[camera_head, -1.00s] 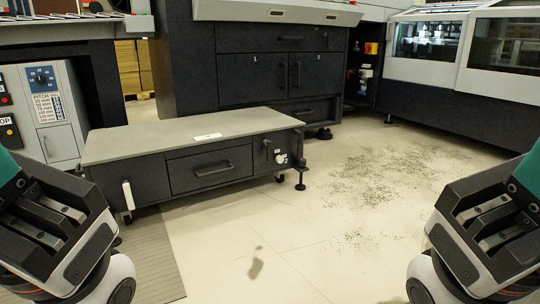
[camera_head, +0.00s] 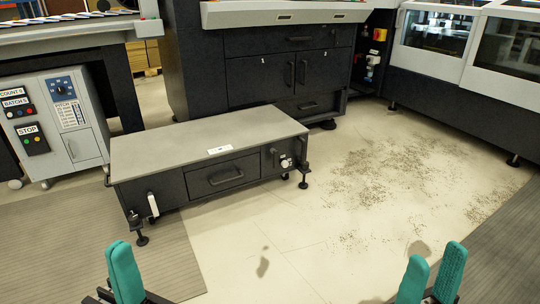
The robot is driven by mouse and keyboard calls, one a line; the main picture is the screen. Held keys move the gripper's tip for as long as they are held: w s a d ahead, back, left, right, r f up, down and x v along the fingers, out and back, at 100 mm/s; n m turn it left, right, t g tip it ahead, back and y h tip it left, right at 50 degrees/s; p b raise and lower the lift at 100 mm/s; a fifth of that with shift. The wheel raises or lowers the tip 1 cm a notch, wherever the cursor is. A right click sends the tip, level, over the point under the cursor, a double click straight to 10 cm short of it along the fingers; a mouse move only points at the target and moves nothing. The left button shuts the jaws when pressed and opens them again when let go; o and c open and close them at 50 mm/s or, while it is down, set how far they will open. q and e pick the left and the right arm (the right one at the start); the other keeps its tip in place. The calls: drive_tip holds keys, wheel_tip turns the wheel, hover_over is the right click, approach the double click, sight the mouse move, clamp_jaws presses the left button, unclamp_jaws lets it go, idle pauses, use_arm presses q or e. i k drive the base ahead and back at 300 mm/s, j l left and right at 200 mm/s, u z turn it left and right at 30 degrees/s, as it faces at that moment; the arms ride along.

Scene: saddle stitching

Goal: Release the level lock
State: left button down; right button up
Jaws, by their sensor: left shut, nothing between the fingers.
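A low dark platform with a grey top (camera_head: 165,150) stands on the floor, left of the middle. A white lever (camera_head: 153,204) hangs upright at its front left corner, above a levelling foot (camera_head: 141,240). A round white knob (camera_head: 286,163) is at the right of its front, near another foot (camera_head: 304,183). I cannot tell which part is the level lock. My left gripper (camera_head: 124,270) is at the bottom left, teal fingers together and empty, apart from the platform. My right gripper (camera_head: 431,277) is at the bottom right, its teal fingers apart with nothing between them.
A grey control box (camera_head: 70,150) with a stop button stands at the left. A large dark cabinet (camera_head: 255,85) is behind the platform. Bare floor (camera_head: 290,240) lies in front, with dark specks at the right (camera_head: 370,180). Ribbed mats lie left (camera_head: 60,240) and right (camera_head: 500,260).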

sight(275, 153)
drive_tip(key=i+l+u, duration=0.15)
drive_tip(key=i+l, duration=0.35)
drive_tip(key=i, duration=0.4)
drive_tip(key=i+l+u, duration=0.15)
drive_tip(key=i+l, duration=0.45)
drive_tip(key=i, duration=0.25)
drive_tip(key=i+l+u, duration=0.15)
drive_tip(key=i+l, duration=0.55)
drive_tip(key=i, duration=0.1)
